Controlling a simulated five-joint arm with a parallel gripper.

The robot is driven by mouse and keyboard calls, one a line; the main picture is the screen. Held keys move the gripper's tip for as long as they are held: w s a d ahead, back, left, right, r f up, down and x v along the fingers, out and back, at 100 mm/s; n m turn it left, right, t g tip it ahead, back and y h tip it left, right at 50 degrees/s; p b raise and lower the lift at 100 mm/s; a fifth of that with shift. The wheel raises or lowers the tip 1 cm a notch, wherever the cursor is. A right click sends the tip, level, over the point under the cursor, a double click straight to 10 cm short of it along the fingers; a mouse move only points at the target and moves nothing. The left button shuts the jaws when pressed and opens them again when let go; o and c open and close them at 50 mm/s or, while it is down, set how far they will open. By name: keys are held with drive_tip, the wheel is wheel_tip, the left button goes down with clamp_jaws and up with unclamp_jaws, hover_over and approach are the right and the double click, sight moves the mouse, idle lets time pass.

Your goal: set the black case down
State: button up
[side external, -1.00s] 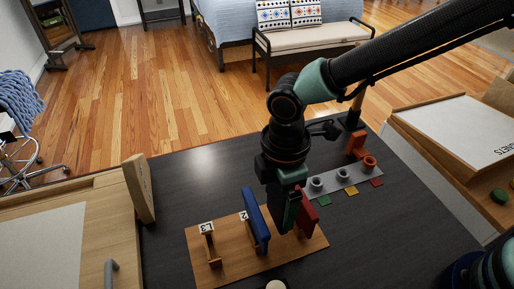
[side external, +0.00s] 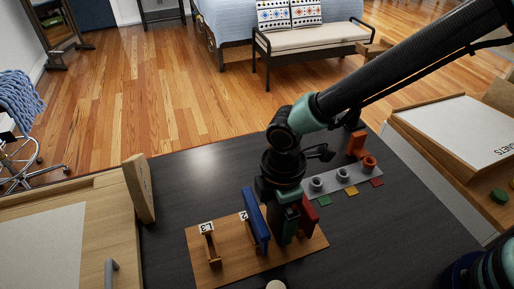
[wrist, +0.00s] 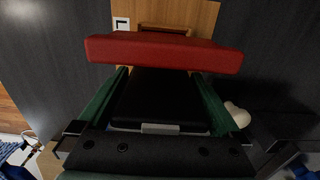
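The black case (wrist: 160,98) lies between the two green fingers of my gripper (side external: 286,238) in the wrist view, with both fingers against its sides. In the side view the case is mostly hidden by the gripper and hard to pick out. My gripper points down over the wooden rack (side external: 225,272), between the blue case (side external: 255,220) and the red case (side external: 309,219). The red case stands close beside the black one and also shows just beyond it in the wrist view (wrist: 165,53). I cannot tell whether the black case touches the rack.
The rack has an empty wooden holder (side external: 209,243) at its left. A grey strip with cups (side external: 340,181) and coloured squares lies to the right. A wooden tray (side external: 140,190) is at left, and a sloped wooden box (side external: 450,130) at right. The dark tabletop behind the rack is clear.

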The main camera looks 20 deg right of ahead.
wheel_tip(320, 180, up, 12)
drive_tip(key=shift+r, duration=0.1)
drive_tip(key=w+d+r+m+t, duration=0.1)
drive_tip(key=w+d+r+m, duration=0.3)
drive_tip(key=d, duration=0.5)
drive_tip(key=s+d+r+m+t, duration=0.2)
drive_tip(key=d+m, duration=0.5)
drive_tip(key=d, duration=0.3)
drive_tip(key=s+d+r+m+t, duration=0.2)
drive_tip(key=d+m, duration=0.5)
drive_tip(key=d, duration=0.4)
drive_tip(key=shift+s+d+r+t, duration=0.25)
drive_tip(key=shift+d+r+t, duration=0.05)
drive_tip(key=shift+r, duration=0.1)
